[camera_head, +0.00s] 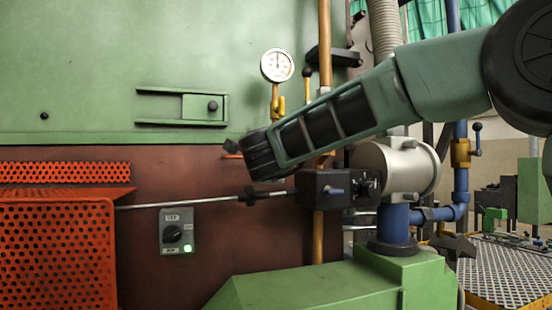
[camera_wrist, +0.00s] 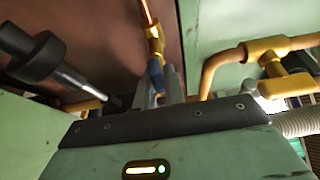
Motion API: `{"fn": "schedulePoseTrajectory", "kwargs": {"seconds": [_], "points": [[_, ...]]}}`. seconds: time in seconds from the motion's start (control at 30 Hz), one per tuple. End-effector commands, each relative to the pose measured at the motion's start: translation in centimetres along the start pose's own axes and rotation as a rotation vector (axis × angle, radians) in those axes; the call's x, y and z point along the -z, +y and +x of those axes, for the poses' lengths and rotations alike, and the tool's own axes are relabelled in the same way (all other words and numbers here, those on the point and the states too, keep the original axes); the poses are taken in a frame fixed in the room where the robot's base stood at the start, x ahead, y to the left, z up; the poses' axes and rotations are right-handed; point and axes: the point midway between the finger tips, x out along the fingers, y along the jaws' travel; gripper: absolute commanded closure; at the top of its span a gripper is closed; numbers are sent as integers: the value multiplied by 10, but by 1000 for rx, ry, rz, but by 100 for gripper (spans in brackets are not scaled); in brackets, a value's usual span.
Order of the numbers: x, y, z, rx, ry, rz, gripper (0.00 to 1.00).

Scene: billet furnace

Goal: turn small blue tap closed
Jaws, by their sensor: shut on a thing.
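The small blue tap (camera_wrist: 156,73) is a short blue lever under a brass valve body (camera_wrist: 155,42) on a thin copper pipe, seen in the wrist view. My gripper (camera_wrist: 159,86) has its two grey fingers on either side of the blue lever and is shut on it. Part of the lever is hidden between the fingers. In the head view my gripper (camera_head: 231,147) reaches left to the brown furnace wall below the green panel. The blue tap cannot be made out there.
A pressure gauge (camera_head: 277,65) stands on a pipe behind my arm. A control box (camera_head: 178,232) with a knob and green light is below. A rod (camera_head: 205,199) runs across the wall. In the wrist view, a yellow-handled valve (camera_wrist: 285,84) is at right and a dark cylinder (camera_wrist: 36,58) at left.

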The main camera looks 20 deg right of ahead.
Motion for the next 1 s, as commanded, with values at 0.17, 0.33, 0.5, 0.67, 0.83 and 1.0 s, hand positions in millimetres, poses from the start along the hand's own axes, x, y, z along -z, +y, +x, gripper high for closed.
{"fn": "schedulePoseTrajectory", "kwargs": {"seconds": [0.17, 0.33, 0.5, 0.67, 0.83, 1.0], "points": [[0, 1, 0, -4, 1, 7, 100], [0, 1, 0, -4, 1, 7, 100], [0, 1, 0, -4, 1, 6, 67], [0, 1, 0, -3, 1, 5, 67], [0, 1, -4, -2, 0, 5, 67], [0, 1, -27, -2, -2, 6, 67]]}}
